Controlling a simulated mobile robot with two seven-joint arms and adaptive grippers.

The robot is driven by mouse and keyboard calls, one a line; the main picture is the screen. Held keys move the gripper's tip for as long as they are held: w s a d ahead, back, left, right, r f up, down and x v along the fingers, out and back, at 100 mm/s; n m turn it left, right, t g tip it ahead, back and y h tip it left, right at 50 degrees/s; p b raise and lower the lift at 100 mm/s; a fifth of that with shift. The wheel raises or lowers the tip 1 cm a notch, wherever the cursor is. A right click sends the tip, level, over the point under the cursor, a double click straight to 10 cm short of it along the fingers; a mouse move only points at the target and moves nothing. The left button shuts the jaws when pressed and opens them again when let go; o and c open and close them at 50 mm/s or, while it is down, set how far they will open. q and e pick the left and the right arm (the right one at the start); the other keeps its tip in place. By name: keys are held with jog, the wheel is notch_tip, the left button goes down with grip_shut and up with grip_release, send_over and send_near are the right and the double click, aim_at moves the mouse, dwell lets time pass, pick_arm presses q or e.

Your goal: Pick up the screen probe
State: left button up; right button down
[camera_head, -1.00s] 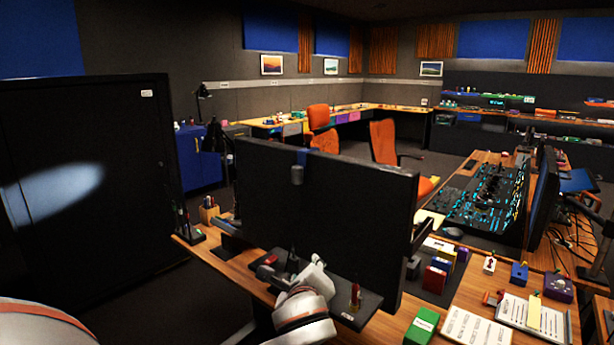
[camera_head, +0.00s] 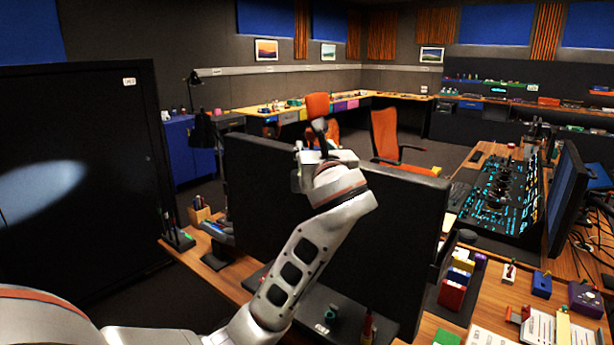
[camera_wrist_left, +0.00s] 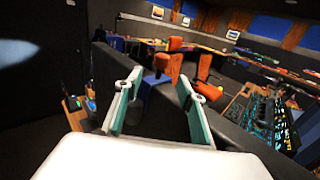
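My left gripper (camera_head: 314,155) is raised at the top edge of the large dark monitor (camera_head: 395,225), seen from behind. In the left wrist view its two fingers with teal pads (camera_wrist_left: 158,84) stand apart, open. In the head view the gripper and wrist hide the spot where the probe hung. My right gripper is not in view.
A wooden desk (camera_head: 205,268) runs below the monitor, with a pen holder (camera_head: 199,211) at its left. Colored boxes (camera_head: 453,290) and a lit control panel (camera_head: 490,205) lie to the right. A black cabinet (camera_head: 85,170) stands at the left.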

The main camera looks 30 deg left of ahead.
aim_at(312, 140)
pick_arm(q)
jog(key=shift+w+a+r, duration=0.1)
jog(key=shift+w+a, duration=0.05)
jog(key=shift+w, duration=0.05)
jog(key=shift+x, duration=1.15)
jog(key=p+x, duration=0.1)
jog(key=x, duration=0.4)
jog(key=shift+s, duration=0.1)
grip_shut()
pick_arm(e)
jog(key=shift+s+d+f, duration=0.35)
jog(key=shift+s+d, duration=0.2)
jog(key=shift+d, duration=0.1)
